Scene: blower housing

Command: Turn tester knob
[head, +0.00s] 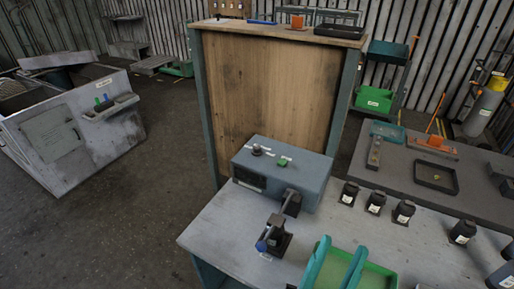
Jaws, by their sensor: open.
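The tester is a blue-grey box (282,176) on the light grey bench. A small dark round knob (257,150) stands on the left of its top face, beside a pale label. A green button (282,163) is to its right on the same face. The knob's pointer direction is too small to tell. A black clamp-like fixture (275,238) with a blue-tipped lever stands on the bench in front of the tester. I do not see my gripper in this view, and nothing visible touches the knob.
A green tray (378,278) with teal walls is at the bench's front. Several black labelled containers (375,202) line the bench to the right. A tall wood-panelled cabinet (270,95) stands behind the tester. A grey machine (68,125) is at left. Floor between is clear.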

